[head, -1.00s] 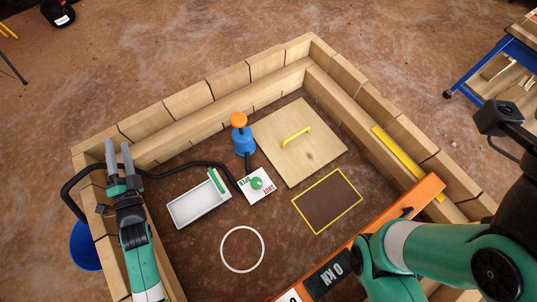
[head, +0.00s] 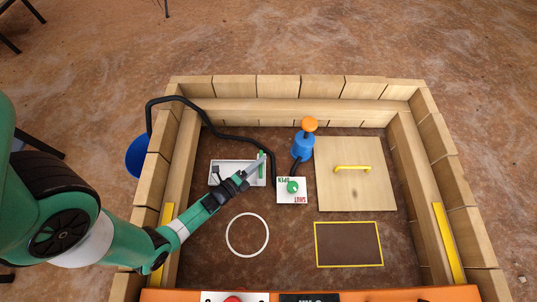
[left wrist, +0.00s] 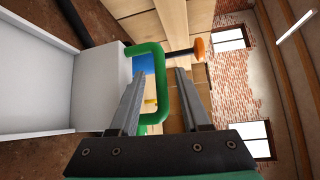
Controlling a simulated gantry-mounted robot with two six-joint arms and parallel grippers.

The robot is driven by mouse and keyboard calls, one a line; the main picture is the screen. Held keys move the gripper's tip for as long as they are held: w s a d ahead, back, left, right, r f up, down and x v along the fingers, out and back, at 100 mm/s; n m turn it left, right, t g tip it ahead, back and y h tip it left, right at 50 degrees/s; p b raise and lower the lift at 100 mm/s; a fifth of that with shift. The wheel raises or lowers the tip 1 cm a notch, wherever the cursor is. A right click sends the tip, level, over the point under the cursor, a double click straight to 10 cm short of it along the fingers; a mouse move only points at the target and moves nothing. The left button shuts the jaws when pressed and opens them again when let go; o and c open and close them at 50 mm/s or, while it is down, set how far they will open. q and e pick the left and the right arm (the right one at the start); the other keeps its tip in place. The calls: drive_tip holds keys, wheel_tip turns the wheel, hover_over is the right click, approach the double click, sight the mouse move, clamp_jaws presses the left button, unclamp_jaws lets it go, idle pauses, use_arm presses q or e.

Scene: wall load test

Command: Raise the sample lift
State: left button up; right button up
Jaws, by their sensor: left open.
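In the head view a white tray (head: 228,164) with a green handle (head: 261,166) on its right end sits at the back left of the pit. Which thing is the sample lift is not labelled. My left gripper (head: 254,167) is open over the tray's right part, at the handle. In the left wrist view the white tray (left wrist: 100,95) is at left. Its green handle (left wrist: 160,85) shows between the two open fingers of the left gripper (left wrist: 158,84); whether they touch it I cannot tell. My right gripper is out of view.
Right of the tray are an OPEN/SHUT plate (head: 297,197) with a green knob, a blue cylinder (head: 302,148) with an orange knob, and a wooden lid (head: 357,190). A black hose (head: 232,137) runs behind the tray. Timber walls enclose the pit. Floor around the white ring (head: 230,236) is clear.

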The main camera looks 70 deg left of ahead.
use_arm(q)
drive_tip(key=b+x, duration=0.1)
drive_tip(key=x, duration=0.3)
drive_tip(key=shift+w, duration=0.1)
clamp_jaws()
idle(1.3)
